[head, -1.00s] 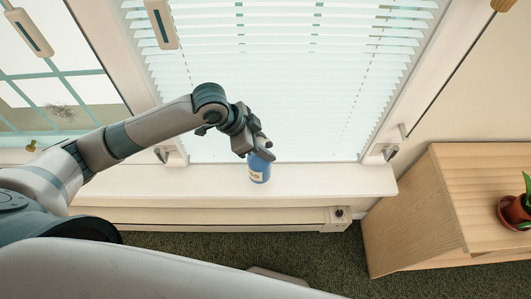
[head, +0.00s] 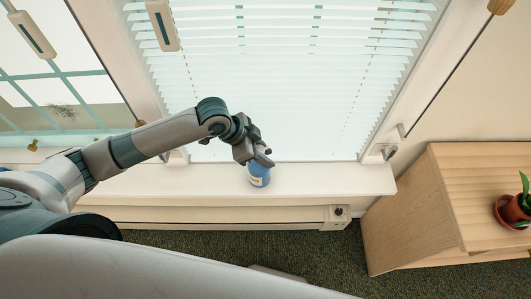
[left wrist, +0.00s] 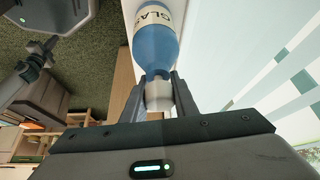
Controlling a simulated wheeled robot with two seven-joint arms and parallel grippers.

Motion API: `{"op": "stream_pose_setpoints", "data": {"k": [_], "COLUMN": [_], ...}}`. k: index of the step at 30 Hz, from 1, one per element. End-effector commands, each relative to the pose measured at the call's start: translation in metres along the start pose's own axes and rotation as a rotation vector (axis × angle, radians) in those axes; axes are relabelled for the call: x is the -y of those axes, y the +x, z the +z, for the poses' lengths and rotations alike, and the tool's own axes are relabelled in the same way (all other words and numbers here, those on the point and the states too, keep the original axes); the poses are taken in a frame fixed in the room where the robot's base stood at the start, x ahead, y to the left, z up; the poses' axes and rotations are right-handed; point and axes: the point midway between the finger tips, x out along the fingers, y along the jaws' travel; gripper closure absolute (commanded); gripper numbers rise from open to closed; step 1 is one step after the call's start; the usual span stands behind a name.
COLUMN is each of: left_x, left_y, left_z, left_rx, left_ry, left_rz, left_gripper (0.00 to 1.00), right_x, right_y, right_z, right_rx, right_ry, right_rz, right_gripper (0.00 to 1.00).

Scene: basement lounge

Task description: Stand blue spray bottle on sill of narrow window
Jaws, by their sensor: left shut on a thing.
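The blue spray bottle (head: 259,175) with a white label is at the white window sill (head: 320,179), below the blinds. In the left wrist view the bottle (left wrist: 155,50) shows its blue body and a pale neck. My left gripper (head: 258,158) is shut on the bottle at its top end, with a finger on each side of the pale neck. The bottle looks about upright over the sill; I cannot tell whether its base touches it. The narrow window (head: 290,100) is covered by white blinds.
A heater (head: 230,216) runs below the sill, with a knob at its right end. A wooden cabinet (head: 400,220) with a potted plant (head: 515,212) stands at right. Another window (head: 60,90) is at left. The sill right of the bottle is clear.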

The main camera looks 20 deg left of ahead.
Motion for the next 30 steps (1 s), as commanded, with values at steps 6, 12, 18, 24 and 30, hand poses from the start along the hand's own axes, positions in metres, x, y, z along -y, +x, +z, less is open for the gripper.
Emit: {"op": "stream_pose_setpoints", "data": {"k": [6, 12, 18, 24, 30], "left_x": [0.001, 0.000, 0.000, 0.001, 0.001], "left_y": [0.001, 0.002, 0.002, -0.005, -0.027], "left_z": [-0.001, 0.001, 0.001, 0.000, 0.000], "left_rx": [-0.003, 0.000, 0.000, 0.000, -0.001], "left_ry": [0.001, 0.000, 0.000, 0.001, 0.002], "left_rz": [-0.001, 0.000, 0.000, -0.002, -0.002], "left_gripper": [1.00, 0.55, 0.55, 0.55, 0.55], "right_x": [0.000, 0.000, -0.001, -0.003, -0.004], "right_y": [0.000, 0.000, 0.000, 0.001, 0.005], "right_z": [0.000, 0.000, 0.000, 0.001, 0.002], "right_rx": [0.000, 0.000, 0.001, 0.001, 0.002], "right_ry": [0.000, 0.000, 0.000, 0.000, 0.000], "right_rz": [0.000, 0.000, 0.001, 0.003, 0.004], "right_gripper": [1.00, 1.00, 1.00, 1.00, 1.00]}}
